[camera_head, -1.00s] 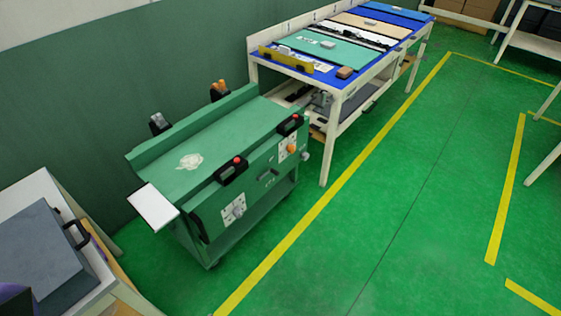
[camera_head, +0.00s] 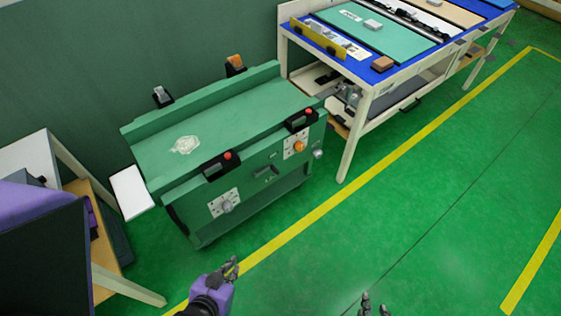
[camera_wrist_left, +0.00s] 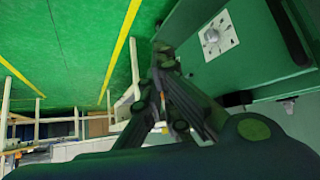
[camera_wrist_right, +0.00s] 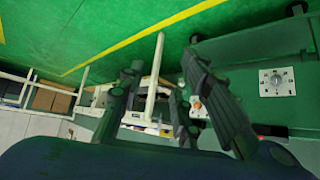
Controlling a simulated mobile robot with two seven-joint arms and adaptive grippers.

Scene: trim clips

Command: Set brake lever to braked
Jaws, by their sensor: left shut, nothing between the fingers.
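The green cart (camera_head: 215,135) stands against the wall. On its back edge are a grey lever (camera_head: 161,96) and an orange lever (camera_head: 235,65), each on a black base. Its front has a grey knob (camera_head: 226,205) and an orange knob (camera_head: 298,147) on white plates. Which part is the brake lever I cannot tell. My left gripper (camera_head: 231,268) is shut and empty, in front of the cart and apart from it. My right gripper (camera_head: 372,304) is at the bottom edge, its fingers spread and empty in the right wrist view (camera_wrist_right: 170,95).
Two black brackets with red buttons (camera_head: 222,165) sit on the cart's front edge. A white panel (camera_head: 131,192) sticks out at its left end. A blue-topped workbench (camera_head: 375,78) stands to the right. The green floor (camera_head: 400,220) in front is clear.

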